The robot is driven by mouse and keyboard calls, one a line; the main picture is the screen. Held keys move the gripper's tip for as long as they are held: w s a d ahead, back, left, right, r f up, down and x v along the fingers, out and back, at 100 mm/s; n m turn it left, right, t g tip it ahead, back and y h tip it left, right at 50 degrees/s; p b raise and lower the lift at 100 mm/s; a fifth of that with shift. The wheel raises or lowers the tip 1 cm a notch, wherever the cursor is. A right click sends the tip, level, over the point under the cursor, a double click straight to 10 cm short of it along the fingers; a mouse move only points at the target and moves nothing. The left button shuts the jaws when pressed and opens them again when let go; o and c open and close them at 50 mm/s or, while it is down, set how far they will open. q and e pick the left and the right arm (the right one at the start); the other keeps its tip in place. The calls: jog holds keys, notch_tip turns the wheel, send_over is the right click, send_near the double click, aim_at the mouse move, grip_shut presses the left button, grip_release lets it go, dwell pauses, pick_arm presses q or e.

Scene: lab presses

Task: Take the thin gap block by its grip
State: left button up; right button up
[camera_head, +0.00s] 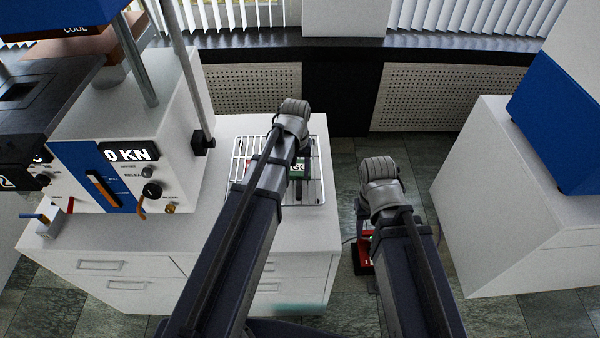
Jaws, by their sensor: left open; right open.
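A bit of red shows on the other side of that arm. My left gripper (296,135) is over the rack, with its fingers mostly hidden by the wrist.
A press with a 0 KN display (131,154) stands at the left on the white cabinet (160,232). Another white cabinet (490,190) carries a blue machine (562,115) at the right. Tiled floor (430,155) lies between the cabinets. A perforated radiator cover runs along the back.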

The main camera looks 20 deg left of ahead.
aim_at(299, 185)
pick_arm(q)
jog(key=shift+f+b, duration=0.4)
jog(key=shift+f, duration=0.35)
pick_arm(e)
jog(key=shift+f, duration=0.75)
jog(key=shift+f, duration=0.1)
pick_arm(q)
jog(key=f+b, duration=0.5)
jog(key=shift+w+d+f, duration=0.15)
jog(key=shift+w+d, duration=0.2)
pick_arm(e)
notch_tip(299, 185, down, 5)
pick_arm(q)
jog(key=shift+c, duration=0.2)
grip_shut()
